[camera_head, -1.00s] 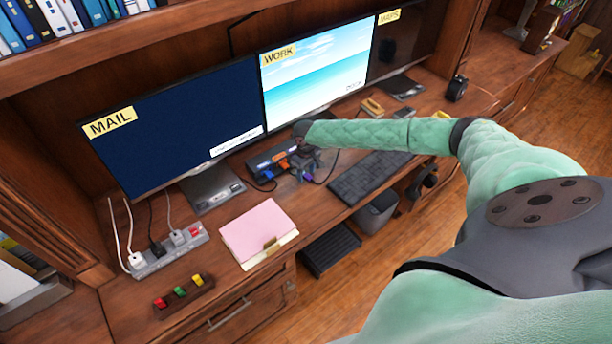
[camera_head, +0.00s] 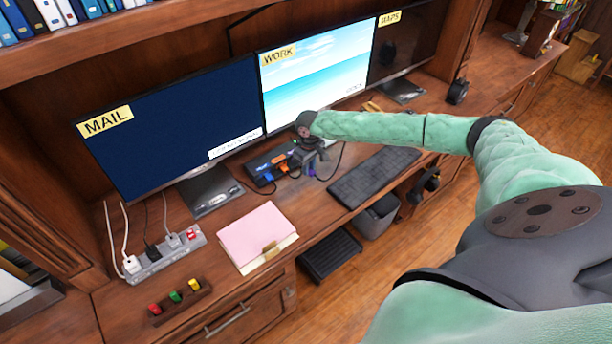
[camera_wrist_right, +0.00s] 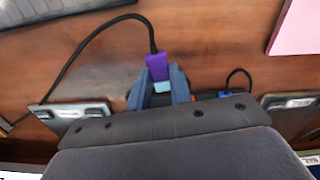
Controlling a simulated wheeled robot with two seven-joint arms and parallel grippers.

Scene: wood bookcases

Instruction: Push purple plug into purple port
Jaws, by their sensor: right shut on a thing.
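My right gripper (camera_head: 311,163) is shut on the purple plug (camera_wrist_right: 155,64), near the right end of the hub. The wrist view shows the plug between the two dark fingers (camera_wrist_right: 162,91), with a pale blue end below its purple body and a black cable curving away. In the head view the plug (camera_head: 309,172) is a small purple patch under the fingers. The dark hub (camera_head: 258,161) has orange and blue parts on it. The purple port cannot be made out; my gripper covers that end of the hub. My left gripper is not in view.
The keyboard (camera_head: 374,177) lies right of the gripper. Monitors (camera_head: 318,72) stand behind the hub. A pink folder (camera_head: 254,235) lies in front. A power strip (camera_head: 165,252) and a block with coloured pieces (camera_head: 181,303) are at left. Bare desk shows between hub and folder.

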